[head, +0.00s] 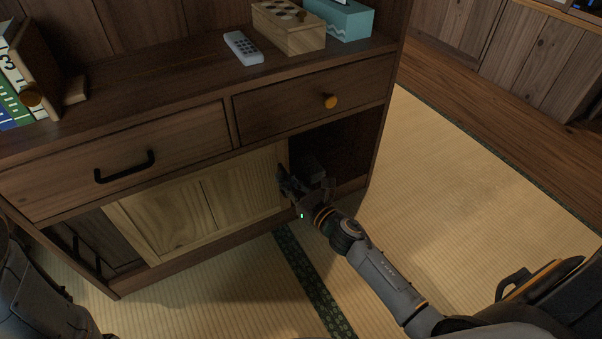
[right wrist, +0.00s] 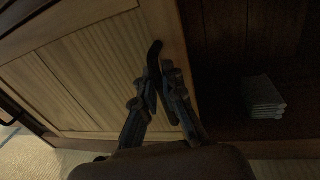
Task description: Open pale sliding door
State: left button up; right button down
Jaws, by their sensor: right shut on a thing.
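The pale sliding door (head: 190,205) stands in the low front of the dark wooden cabinet, near its middle. Right of it, a dark open compartment (head: 340,150) shows. My right gripper (head: 300,185) is at the door's right edge. In the right wrist view, its fingers (right wrist: 162,85) are shut on the door's dark upright handle (right wrist: 153,58), whose upper end sticks out above them. The pale door also fills the left of that view (right wrist: 95,75). My left gripper is not in view.
A pale stack (right wrist: 263,97) lies inside the open compartment. A remote (head: 243,47) and boxes lie on top. The tatami floor (head: 450,190) at right is clear.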

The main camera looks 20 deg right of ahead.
jog(key=shift+s+a, duration=0.1)
jog(key=shift+a, duration=0.45)
jog(key=shift+f, duration=0.1)
jog(key=c, duration=1.7)
grip_release()
jog(key=v, duration=1.2)
